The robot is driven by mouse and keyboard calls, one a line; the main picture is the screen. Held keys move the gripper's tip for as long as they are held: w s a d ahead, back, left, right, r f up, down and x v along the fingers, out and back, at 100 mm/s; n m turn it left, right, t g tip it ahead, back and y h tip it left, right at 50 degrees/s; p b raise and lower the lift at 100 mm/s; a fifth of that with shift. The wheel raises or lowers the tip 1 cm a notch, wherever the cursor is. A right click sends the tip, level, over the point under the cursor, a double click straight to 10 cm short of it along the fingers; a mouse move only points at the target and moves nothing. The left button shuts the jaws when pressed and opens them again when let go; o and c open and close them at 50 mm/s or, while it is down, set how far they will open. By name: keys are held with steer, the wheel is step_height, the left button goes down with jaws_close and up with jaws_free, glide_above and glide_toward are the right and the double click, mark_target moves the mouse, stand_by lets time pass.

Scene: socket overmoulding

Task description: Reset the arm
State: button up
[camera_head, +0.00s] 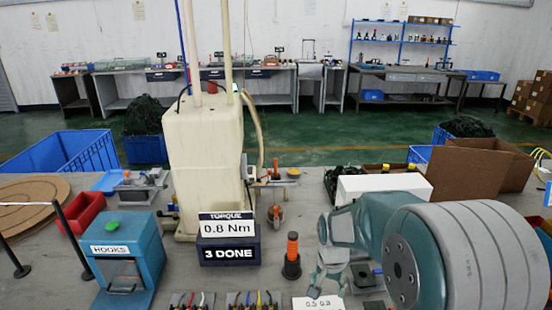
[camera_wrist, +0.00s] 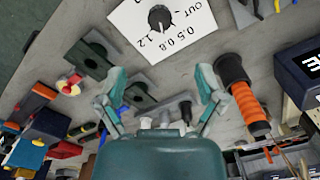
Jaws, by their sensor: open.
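My gripper (camera_head: 328,280) is at the right front of the bench in the head view, pointing down in front of my teal and grey arm. In the wrist view my gripper (camera_wrist: 160,88) has its two teal fingers spread apart with nothing held between them. Below it, a white dial plate (camera_wrist: 165,25) with a black knob and printed numbers lies ahead of the fingers. An orange-handled tool (camera_wrist: 240,92) stands beside the right finger; in the head view this orange-handled tool (camera_head: 292,252) is upright in a dark base, left of my gripper.
A torque display (camera_head: 229,240) reads 0.8 Nm and 3 DONE. A blue HOOKS box (camera_head: 125,250) stands left, a cream machine (camera_head: 202,140) behind. A white box (camera_head: 383,187) and a brown carton (camera_head: 466,175) stand behind my arm. Small connectors line the front edge.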

steer(key=s+r+n+t, duration=0.5)
steer(key=s+r+n, duration=0.1)
steer(key=s+r, duration=1.1)
steer(key=s, duration=0.3)
steer(key=shift+s+r, duration=0.15)
